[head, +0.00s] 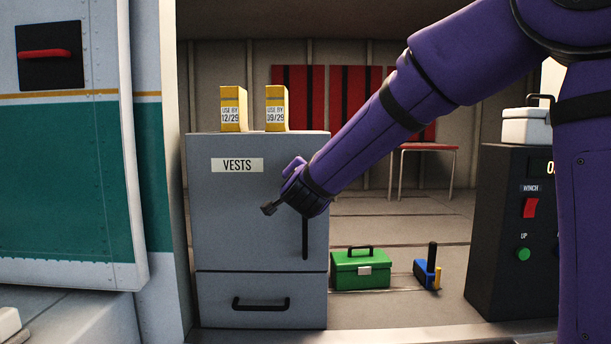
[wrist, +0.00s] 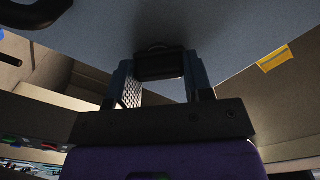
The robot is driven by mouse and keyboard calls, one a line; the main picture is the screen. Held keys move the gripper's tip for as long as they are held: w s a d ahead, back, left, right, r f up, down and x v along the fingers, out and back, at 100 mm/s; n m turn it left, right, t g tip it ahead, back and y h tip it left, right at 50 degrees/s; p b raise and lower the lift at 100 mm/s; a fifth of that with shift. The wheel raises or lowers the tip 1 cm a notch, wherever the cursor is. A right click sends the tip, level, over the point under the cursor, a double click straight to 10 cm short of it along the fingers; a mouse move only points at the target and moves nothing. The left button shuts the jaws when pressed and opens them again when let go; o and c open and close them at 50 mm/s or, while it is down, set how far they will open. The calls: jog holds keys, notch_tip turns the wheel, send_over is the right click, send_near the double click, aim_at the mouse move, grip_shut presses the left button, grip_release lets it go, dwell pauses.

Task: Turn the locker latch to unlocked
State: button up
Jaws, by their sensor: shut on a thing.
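The locker (head: 225,225) is a grey cabinet labelled VESTS, with a tall door above a drawer. My gripper (head: 270,208) is at the middle of its door, reaching in from the right. In the wrist view, a dark latch knob (wrist: 160,63) sits between the two fingers of my gripper (wrist: 162,75), which are shut on it. In the head view the latch is hard to tell from the dark fingertips. Which way the latch is turned, and any lock marking, I cannot make out.
A black vertical door handle (head: 305,238) is just below and right of my gripper. Two yellow boxes (head: 233,108) stand on the locker. A green case (head: 361,268) and a blue-and-yellow object (head: 428,272) are on the floor. A black winch console (head: 505,235) stands at right.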

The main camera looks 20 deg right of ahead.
jog(key=m, duration=0.4)
jog(key=shift+m, duration=0.3)
jog(key=m, duration=0.4)
jog(key=shift+f+m, duration=0.15)
jog(key=shift+m, duration=0.15)
jog(key=shift+d, duration=0.1)
jog(key=o, duration=0.9)
jog(key=shift+s, duration=0.1)
jog(key=v, duration=1)
jog(key=shift+s, duration=0.35)
